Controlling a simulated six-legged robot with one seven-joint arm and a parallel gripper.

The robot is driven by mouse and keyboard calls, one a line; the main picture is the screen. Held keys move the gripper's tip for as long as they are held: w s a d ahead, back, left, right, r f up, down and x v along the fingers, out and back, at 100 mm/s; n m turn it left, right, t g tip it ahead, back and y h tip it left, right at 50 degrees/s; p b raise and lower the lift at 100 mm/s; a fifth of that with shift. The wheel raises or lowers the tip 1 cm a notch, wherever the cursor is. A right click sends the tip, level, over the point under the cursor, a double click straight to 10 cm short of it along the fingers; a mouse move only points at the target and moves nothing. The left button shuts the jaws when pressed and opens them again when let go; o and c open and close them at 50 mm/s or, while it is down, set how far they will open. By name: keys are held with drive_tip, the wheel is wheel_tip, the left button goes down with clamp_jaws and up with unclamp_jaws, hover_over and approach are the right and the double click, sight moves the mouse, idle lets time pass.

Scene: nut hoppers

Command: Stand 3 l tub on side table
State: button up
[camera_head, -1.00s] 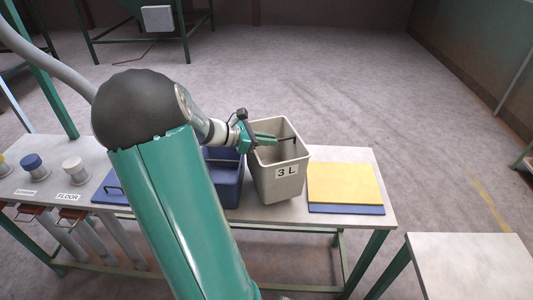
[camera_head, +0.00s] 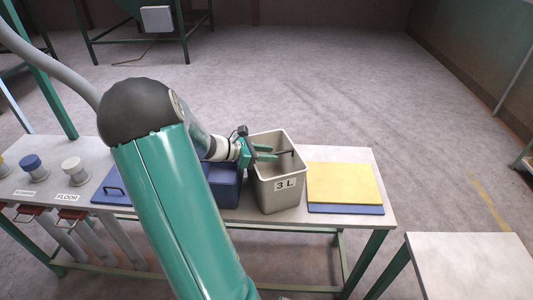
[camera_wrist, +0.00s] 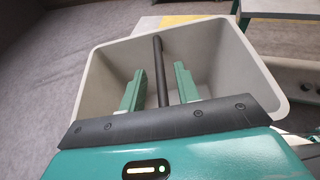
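The grey 3 L tub (camera_head: 277,185) stands upright on the long work table, its label facing the head camera. My gripper (camera_head: 270,153) is at the tub's left rim, with its fingers over the tub's mouth. In the wrist view the open tub (camera_wrist: 245,62) lies ahead, and my gripper (camera_wrist: 160,90) has its two fingers spread either side of a dark bar (camera_wrist: 160,72) that runs across the tub's mouth. The fingers look apart from the bar. The side table (camera_head: 470,262) is at the lower right, its visible top bare.
A blue bin (camera_head: 224,182) stands left of the tub, partly behind my arm. A yellow board (camera_head: 341,182) lies on a blue one to the right. Several capped spouts (camera_head: 75,170) and red handles line the table's left end. A gap of floor separates the two tables.

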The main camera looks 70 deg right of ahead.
drive_tip(key=v, duration=1.2)
drive_tip(key=w+a+r+m+t+y, duration=0.2)
drive_tip(key=w+a+t, duration=0.25)
drive_tip(key=a, duration=0.65)
drive_tip(key=w+a+r+m+t+y, duration=0.1)
drive_tip(key=w+a+r+m+t, duration=0.25)
drive_tip(key=a, duration=0.85)
drive_tip(key=s+a+r+t+y, duration=0.1)
drive_tip(key=a+t, duration=0.3)
drive_tip(key=a, duration=0.7)
drive_tip(key=s+a+r+m+t+y, duration=0.1)
drive_tip(key=a+r+t+y, duration=0.2)
drive_tip(key=a, duration=0.8)
drive_tip(key=shift+a+r+t+y, duration=0.25)
drive_tip(key=shift+t+y, duration=0.05)
drive_tip(key=shift+t, duration=0.5)
